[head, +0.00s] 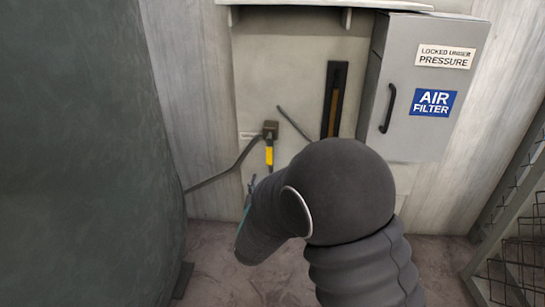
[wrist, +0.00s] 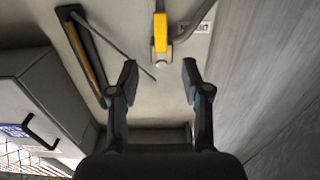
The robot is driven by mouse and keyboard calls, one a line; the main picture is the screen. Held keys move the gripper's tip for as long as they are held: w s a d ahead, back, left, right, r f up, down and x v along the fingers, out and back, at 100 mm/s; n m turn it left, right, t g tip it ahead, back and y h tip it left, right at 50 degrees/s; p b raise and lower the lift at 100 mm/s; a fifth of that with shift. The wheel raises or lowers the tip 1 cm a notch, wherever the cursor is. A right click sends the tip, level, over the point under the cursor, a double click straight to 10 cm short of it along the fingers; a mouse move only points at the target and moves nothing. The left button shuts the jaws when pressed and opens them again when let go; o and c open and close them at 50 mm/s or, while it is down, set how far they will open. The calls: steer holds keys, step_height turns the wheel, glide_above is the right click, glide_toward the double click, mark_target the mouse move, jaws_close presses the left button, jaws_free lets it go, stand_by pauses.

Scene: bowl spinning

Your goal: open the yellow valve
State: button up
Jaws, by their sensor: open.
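The yellow valve handle (head: 269,156) hangs down from a dark valve body (head: 270,130) on the pale wall panel, left of the middle in the head view. In the wrist view, which is turned over, the yellow handle (wrist: 160,32) is at the top centre, with its metal pivot (wrist: 160,58) below it. My gripper (wrist: 160,77) is open and empty. Its two fingertips lie on either side below the pivot in the picture, apart from the handle. In the head view my gripper (head: 249,190) shows only partly, below and left of the handle; my arm hides the rest.
A grey cabinet (head: 417,85) with a black pull handle stands right of the panel. A slotted track (head: 335,100) and a thin rod (head: 293,122) are on the panel. A hose (head: 222,172) runs left from the valve. A large dark green surface (head: 80,150) fills the left.

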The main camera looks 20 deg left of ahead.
mark_target(269, 156)
steer(key=x, duration=1.3)
steer(key=shift+w+a+f, duration=0.1)
steer(key=shift+w+a, duration=0.05)
steer(key=shift+w, duration=0.05)
jaws_close()
